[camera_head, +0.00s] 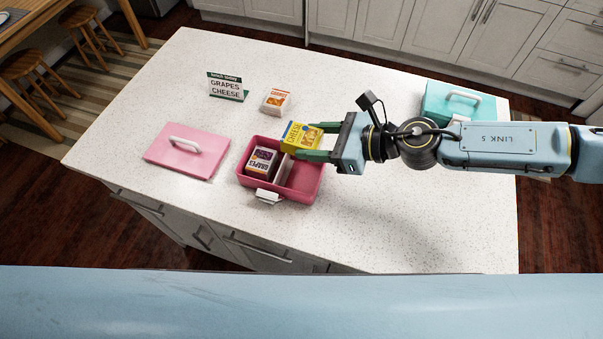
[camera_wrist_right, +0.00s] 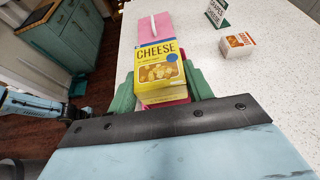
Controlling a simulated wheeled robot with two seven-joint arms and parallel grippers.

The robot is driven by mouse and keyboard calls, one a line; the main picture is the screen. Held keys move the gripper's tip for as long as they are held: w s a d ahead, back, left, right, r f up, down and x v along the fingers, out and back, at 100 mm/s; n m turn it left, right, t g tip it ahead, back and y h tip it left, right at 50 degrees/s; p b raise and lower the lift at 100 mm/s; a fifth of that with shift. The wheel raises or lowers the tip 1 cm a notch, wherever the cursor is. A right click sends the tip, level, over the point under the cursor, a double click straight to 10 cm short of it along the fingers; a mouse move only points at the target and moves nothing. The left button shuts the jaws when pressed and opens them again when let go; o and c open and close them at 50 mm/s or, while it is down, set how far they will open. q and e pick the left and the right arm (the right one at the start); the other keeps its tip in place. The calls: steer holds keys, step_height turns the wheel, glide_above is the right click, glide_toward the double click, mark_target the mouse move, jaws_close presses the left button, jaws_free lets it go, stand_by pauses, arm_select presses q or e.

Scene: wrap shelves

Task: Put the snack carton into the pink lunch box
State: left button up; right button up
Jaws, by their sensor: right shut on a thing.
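The yellow cheese carton (camera_head: 300,135) is held in my right gripper (camera_head: 318,141), whose green fingers are shut on it. The carton is above the back part of the open pink lunch box (camera_head: 313,192), which has a divider. A grapes carton (camera_head: 262,160) sits in the box's left compartment. In the right wrist view the cheese carton (camera_wrist_right: 160,68) faces the camera between the fingers and hides most of the box. My left gripper is not in view.
The pink lid (camera_head: 187,151) lies left of the box. A sign (camera_head: 226,87) reading grapes and cheese stands behind, near a white-and-orange carton (camera_head: 276,101). A teal lunch box (camera_head: 455,100) is at the back right. The front right counter is clear.

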steer(key=shift+s+d+f, duration=0.15)
steer(key=shift+f, duration=0.15)
step_height(320, 180, down, 10)
steer(key=b, duration=0.3)
steer(key=shift+r, duration=0.15)
